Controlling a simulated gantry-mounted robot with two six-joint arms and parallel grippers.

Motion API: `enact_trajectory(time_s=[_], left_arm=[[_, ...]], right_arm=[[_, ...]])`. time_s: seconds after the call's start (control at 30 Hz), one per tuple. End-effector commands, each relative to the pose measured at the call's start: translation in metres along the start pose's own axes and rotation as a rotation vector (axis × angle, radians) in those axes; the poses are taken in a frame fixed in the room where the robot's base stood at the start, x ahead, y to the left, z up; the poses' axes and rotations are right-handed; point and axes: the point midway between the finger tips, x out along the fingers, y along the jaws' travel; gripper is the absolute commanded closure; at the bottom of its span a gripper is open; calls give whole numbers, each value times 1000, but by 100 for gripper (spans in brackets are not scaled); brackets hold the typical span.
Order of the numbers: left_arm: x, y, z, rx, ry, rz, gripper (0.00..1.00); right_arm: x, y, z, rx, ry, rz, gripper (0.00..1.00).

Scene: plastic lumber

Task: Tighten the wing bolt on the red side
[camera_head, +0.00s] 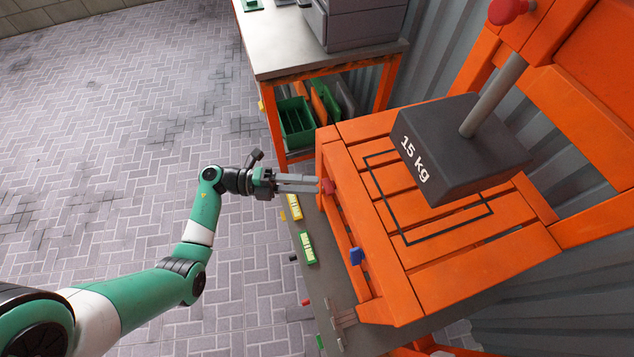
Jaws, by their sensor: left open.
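A red wing bolt (328,187) sits on the left edge of the orange slatted frame (430,281). A blue wing bolt (356,256) sits on the same edge, nearer the bottom of the picture. My left gripper (318,185) reaches in from the left, its two grey fingers pointing right at the red bolt. The fingers are a little apart, with their tips beside or just around the bolt; I cannot tell whether they touch it. My right gripper is not clearly in view.
A black 15 kg weight (455,150) on a grey rod hangs over the frame. A metal-topped table (285,48) stands behind, with a green bin (296,122) below. Yellow and green blocks (307,248) lie left of the frame. A grey metal piece (341,316) is near the bottom.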

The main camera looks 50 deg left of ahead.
Motion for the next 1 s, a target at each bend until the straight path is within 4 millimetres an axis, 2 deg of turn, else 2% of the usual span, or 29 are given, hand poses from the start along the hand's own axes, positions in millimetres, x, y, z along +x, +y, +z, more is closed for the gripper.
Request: enact_trajectory(time_s=[0.2,0.4,0.53,1.0], left_arm=[[-54,-1,2,0,-7,0,57],[-85,0,1,1,-3,0,57],[-90,0,0,2,0,0,57],[-89,0,0,1,1,0,57]], right_arm=[[5,0,-4,0,0,0,50],[5,0,-4,0,0,0,50],[5,0,-4,0,0,0,50],[5,0,-4,0,0,0,50]])
